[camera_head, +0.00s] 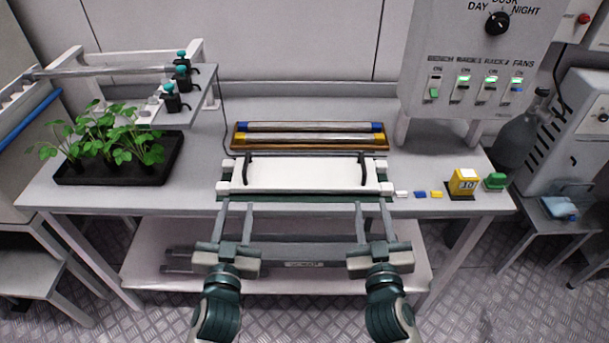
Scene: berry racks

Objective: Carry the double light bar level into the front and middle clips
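A wide white panel with two black handles, which looks like the double light bar (305,174), lies level at the front middle of the bench. Black clips with teal knobs (172,98) stand in a row on the rack at the left; the nearest two look empty, though small details are unclear. My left gripper (235,206) and my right gripper (373,206) are at the bench's front edge, just short of the panel. Their fingers look spread with nothing between them. Both handles stand clear of the fingers.
A brown tray (231,144) with blue-ended and yellow-ended bars lies behind the panel. A yellow block (463,181) and green button (495,181) are at right. A switch panel (477,50) overhangs the back right.

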